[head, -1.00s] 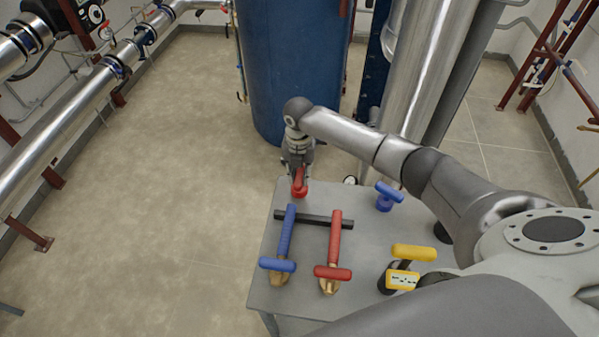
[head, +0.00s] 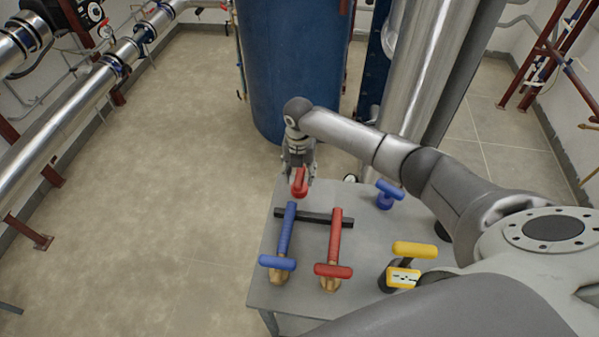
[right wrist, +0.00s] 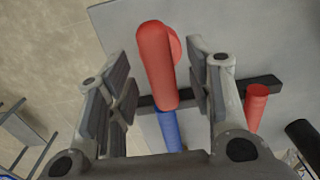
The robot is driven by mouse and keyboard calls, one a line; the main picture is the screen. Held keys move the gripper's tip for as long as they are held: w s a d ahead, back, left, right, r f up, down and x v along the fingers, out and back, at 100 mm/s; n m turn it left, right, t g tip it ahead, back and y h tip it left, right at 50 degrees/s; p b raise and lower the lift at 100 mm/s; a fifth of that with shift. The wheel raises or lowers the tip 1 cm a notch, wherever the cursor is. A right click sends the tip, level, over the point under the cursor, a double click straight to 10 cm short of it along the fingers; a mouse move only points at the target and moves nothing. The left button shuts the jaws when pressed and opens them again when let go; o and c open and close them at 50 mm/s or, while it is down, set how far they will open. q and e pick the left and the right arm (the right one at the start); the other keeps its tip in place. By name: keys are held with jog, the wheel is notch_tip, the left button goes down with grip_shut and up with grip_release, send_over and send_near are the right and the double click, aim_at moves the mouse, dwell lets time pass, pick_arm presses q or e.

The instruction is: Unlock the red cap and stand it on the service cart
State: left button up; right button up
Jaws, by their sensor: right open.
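The red cap (head: 300,184), with a bar-shaped handle, stands on the grey service cart (head: 345,275) near its far left edge. In the right wrist view the cap's red handle (right wrist: 157,68) lies between the finger pads, with a gap on each side, and a round red part shows behind it. My right gripper (head: 298,170) is open around the cap from above, its fingers apart from the handle. The cap's underside is hidden. My left gripper is in neither view.
A blue cap (head: 387,193) and a yellow-handled item (head: 414,251) are to the right. Floor is clear to the left.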

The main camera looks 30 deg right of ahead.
notch_tip(320, 180, up, 12)
dwell(0.5)
